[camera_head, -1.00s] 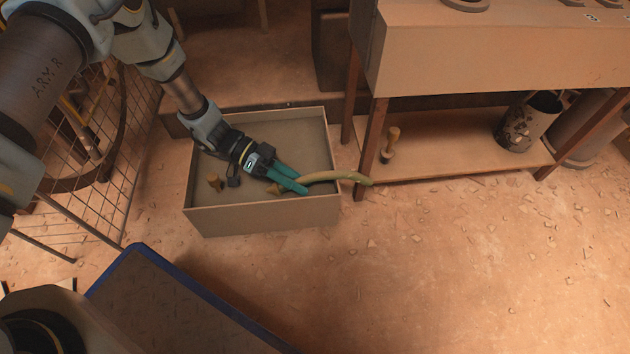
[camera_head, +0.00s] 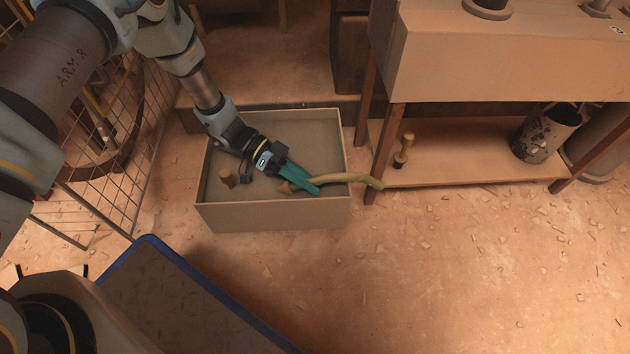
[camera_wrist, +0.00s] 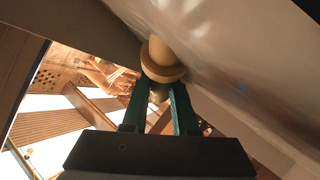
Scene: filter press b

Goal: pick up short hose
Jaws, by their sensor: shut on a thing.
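The short hose (camera_head: 345,178) is a curved olive-yellow tube in the head view. One end is in the open box at my fingers; the other reaches out over the box's right rim. My gripper (camera_head: 302,184) is inside the box with its green fingers shut on the hose near its left end. In the wrist view, the gripper (camera_wrist: 160,98) has a tan flanged end piece (camera_wrist: 163,60) right at its fingertips. The fingers hide part of the hose.
The cardboard-coloured box (camera_head: 275,216) stands around my gripper; a small tan fitting (camera_head: 227,178) is in it. To the right, a low shelf (camera_head: 470,150) holds a brush-like tool (camera_head: 404,150) and a speckled bucket (camera_head: 545,135). A wire fence (camera_head: 110,150) is at left.

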